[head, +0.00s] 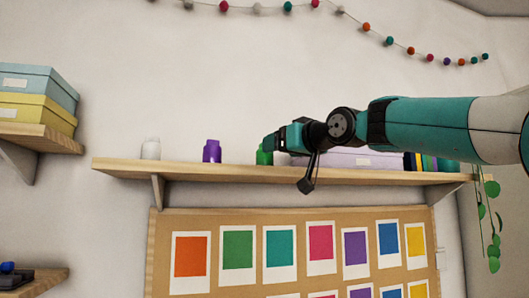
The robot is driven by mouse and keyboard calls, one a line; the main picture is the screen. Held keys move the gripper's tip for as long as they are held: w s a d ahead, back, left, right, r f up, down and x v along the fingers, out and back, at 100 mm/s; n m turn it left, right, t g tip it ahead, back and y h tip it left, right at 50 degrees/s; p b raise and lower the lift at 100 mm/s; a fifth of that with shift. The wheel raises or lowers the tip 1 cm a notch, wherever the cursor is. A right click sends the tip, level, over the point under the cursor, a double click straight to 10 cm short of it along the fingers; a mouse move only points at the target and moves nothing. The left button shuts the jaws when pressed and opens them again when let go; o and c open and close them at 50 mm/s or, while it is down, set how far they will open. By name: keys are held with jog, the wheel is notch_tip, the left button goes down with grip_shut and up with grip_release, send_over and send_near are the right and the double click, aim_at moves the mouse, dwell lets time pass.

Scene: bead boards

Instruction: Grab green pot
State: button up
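The green pot (264,157) stands on the long wooden shelf (135,166), right of the purple pot. Its upper part is hidden behind the front end of my gripper (286,143). My gripper reaches in from the right, level with the pots. A dark part of it hangs down across the shelf's front edge. I cannot tell whether its fingers are apart or shut, or whether they touch the green pot.
A white pot (151,149) and a purple pot (212,151) stand left on the shelf. Right of the green pot are a lilac box (345,158) and several books (420,162). A board of colour cards (300,216) hangs below. Stacked boxes (36,96) stand far left.

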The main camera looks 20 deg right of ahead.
aim_at(263, 158)
jog(key=p+x, duration=0.1)
jog(key=x, duration=0.1)
jog(key=shift+w+a, duration=0.15)
jog(key=shift+w, duration=0.2)
jog(key=p+x, duration=0.3)
jog(key=x, duration=0.1)
jog(key=shift+w+d+r+p, duration=0.15)
jog(key=shift+w+d+p, duration=0.05)
jog(key=shift+p, duration=0.1)
jog(key=shift+w+a, duration=0.15)
jog(key=shift+w, duration=0.3)
jog(key=c, duration=1)
